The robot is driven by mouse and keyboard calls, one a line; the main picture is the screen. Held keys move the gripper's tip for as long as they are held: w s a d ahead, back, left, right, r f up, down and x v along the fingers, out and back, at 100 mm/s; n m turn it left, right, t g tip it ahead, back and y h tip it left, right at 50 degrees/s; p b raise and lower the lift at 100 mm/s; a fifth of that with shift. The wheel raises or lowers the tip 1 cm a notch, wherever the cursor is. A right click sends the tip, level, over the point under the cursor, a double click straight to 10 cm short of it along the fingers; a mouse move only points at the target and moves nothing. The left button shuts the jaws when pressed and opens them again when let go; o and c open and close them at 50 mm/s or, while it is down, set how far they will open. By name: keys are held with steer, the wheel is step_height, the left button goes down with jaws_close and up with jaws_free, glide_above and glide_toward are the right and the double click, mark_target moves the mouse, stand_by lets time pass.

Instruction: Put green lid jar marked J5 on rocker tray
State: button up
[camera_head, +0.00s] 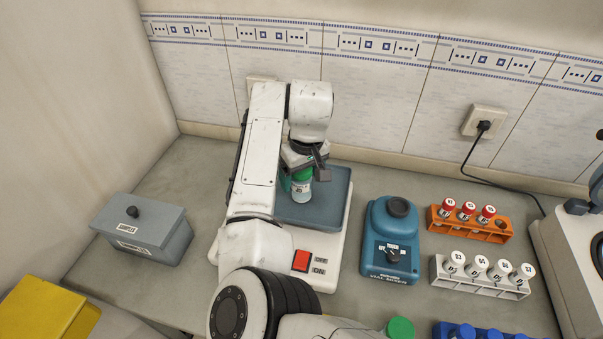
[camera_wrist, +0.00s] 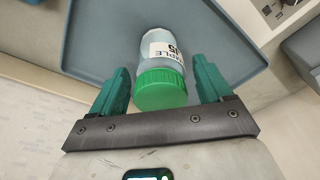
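The jar with the green lid (camera_head: 302,174) and white label (camera_head: 300,188) stands upright on the blue-grey rocker tray (camera_head: 325,212), towards its left side. In the wrist view the green lid (camera_wrist: 160,88) is close and the label (camera_wrist: 161,55) reads partly "SAMPLE" with what looks like J5. The tray (camera_wrist: 230,30) lies under it. My gripper (camera_wrist: 161,88) has its two teal fingers either side of the lid, with a visible gap on each side, so it is open around the jar. My arm hides part of the tray and base in the head view.
The rocker base has a red switch (camera_head: 301,260). To its right stand a blue vial mixer (camera_head: 391,250), an orange rack (camera_head: 440,222) and a white rack (camera_head: 455,279). A grey box (camera_head: 145,228) is left. Another green lid (camera_head: 400,328) shows at the bottom edge.

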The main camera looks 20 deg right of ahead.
steer(key=r, duration=0.4)
steer(key=s+r+b, duration=0.1)
steer(key=r, duration=0.3)
steer(key=r+b, duration=0.1)
steer(key=r, duration=0.3)
steer(key=shift+s+d+r, duration=0.1)
steer(key=shift+s+d, duration=0.1)
steer(key=shift+s, duration=0.2)
steer(key=shift+a, duration=1.45)
